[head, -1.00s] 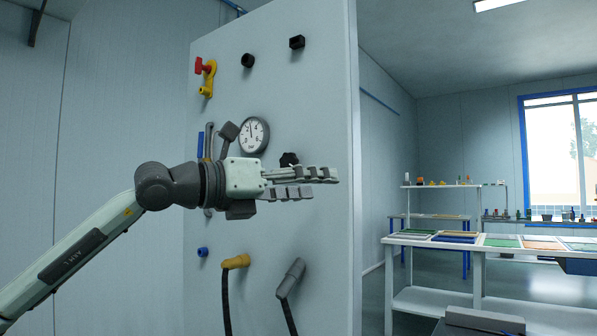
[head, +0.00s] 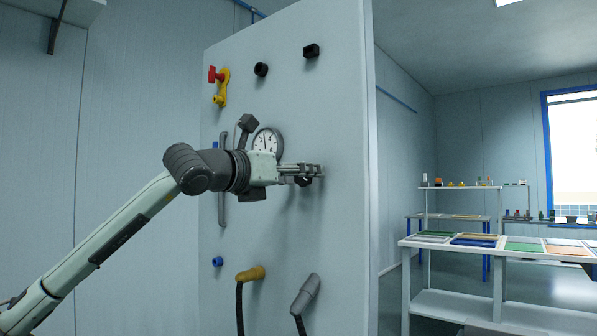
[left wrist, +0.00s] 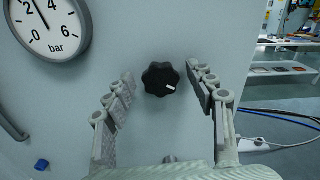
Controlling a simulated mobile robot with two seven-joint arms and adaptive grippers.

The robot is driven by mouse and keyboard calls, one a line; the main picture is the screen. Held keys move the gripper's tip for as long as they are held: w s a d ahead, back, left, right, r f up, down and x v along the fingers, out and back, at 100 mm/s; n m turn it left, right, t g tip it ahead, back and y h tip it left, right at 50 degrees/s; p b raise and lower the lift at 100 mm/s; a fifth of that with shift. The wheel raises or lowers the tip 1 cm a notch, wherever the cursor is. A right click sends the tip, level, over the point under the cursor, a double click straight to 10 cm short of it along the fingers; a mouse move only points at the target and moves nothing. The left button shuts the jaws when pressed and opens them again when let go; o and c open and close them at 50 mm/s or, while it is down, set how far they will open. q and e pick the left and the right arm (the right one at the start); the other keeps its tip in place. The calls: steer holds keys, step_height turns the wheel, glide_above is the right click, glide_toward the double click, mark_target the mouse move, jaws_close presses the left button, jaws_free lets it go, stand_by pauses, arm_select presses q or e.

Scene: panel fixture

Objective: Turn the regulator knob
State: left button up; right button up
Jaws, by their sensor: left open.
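The regulator knob (left wrist: 160,79) is black and lobed with a white pointer mark, on the panel (left wrist: 215,40). In the left wrist view it lies between the spread fingers of my left gripper (left wrist: 165,95), toward their tips, with gaps on both sides. In the head view my left gripper (head: 318,171) is in front of the panel, and the knob (head: 303,181) shows only partly, behind and below the fingers. A round pressure gauge (left wrist: 47,22) marked bar is at the upper left in the wrist view. My right gripper is not in view.
The panel also carries a red and yellow valve (head: 219,85), black fittings (head: 261,69) above, a vertical handle (head: 222,205), a blue button (head: 217,261), and yellow (head: 250,273) and grey (head: 306,293) plugs with hanging cables. Tables (head: 500,245) stand behind at the right.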

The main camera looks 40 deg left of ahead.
arm_select(q)
steer(key=c, duration=1.2)
steer(key=shift+o, duration=0.2)
steer(key=shift+m, duration=0.3)
